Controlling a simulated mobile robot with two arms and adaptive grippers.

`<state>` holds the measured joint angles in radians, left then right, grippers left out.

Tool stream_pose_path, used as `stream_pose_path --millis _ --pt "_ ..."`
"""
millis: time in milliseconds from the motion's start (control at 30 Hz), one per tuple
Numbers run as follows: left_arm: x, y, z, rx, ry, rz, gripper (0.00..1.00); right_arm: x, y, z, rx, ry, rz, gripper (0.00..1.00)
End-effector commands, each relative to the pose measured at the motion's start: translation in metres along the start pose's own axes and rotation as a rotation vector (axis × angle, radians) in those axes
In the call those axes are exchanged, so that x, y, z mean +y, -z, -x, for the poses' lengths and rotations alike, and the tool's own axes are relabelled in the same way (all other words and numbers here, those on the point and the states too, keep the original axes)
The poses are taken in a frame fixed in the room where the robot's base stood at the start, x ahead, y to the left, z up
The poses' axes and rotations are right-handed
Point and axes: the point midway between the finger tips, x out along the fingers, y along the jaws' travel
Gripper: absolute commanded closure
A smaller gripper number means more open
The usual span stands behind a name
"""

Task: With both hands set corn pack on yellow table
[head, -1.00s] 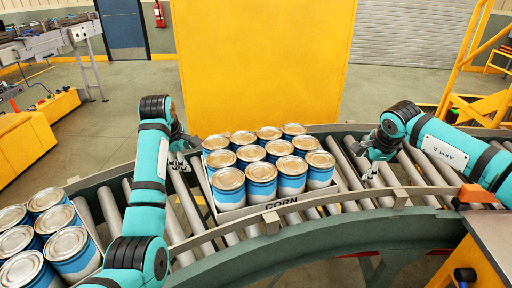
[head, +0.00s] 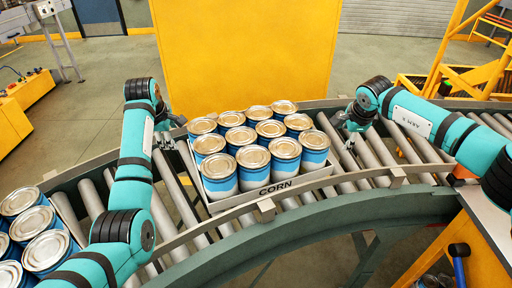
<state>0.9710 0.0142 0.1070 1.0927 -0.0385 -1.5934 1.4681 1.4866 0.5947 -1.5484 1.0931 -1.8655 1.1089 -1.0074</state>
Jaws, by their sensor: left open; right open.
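The corn pack is a white tray marked CORN (head: 277,187) filled with several blue-and-white cans with metal lids. It stands upright on the roller conveyor in the middle of the head view. My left gripper (head: 167,137) is open at the pack's left, apart from it. My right gripper (head: 346,130) is open at the pack's right, also apart. A large plain yellow surface (head: 245,55) rises behind the conveyor. A yellow stand with a grey top (head: 487,218) is at the lower right. I cannot tell which is the yellow table.
The curved conveyor has bare rollers (head: 400,145) right of the pack and a front rail (head: 230,215). More blue cans (head: 45,250) stand at the lower left. Yellow stairs (head: 475,75) stand at the back right. Open floor (head: 100,90) lies behind left.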

Motion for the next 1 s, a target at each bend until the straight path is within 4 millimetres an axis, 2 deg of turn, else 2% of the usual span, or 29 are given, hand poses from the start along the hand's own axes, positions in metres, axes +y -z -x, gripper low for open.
stream_pose_path --millis 100,300,500,633,800,1000 --pt "0.0 0.0 -0.024 0.001 0.003 0.0 0.42 0.001 -0.001 -0.026 0.002 -0.003 -0.001 0.42" --pt "0.0 0.001 -0.062 0.0 0.003 0.002 0.42 0.001 -0.001 -0.064 0.001 -0.003 -0.002 0.42" --pt "0.001 0.001 -0.089 0.0 0.001 0.001 0.42 0.0 -0.001 -0.09 -0.001 -0.001 -0.003 0.42" --pt "0.0 0.001 -0.1 0.0 0.0 0.001 0.42 0.001 0.0 -0.101 0.001 -0.001 0.0 0.42" --pt "0.001 -0.013 -0.099 0.0 -0.002 0.0 0.42 0.0 -0.013 -0.1 -0.001 0.001 0.002 0.42" --pt "0.001 -0.015 -0.099 0.0 -0.002 0.001 0.42 0.0 -0.015 -0.1 0.0 0.0 0.001 0.42"
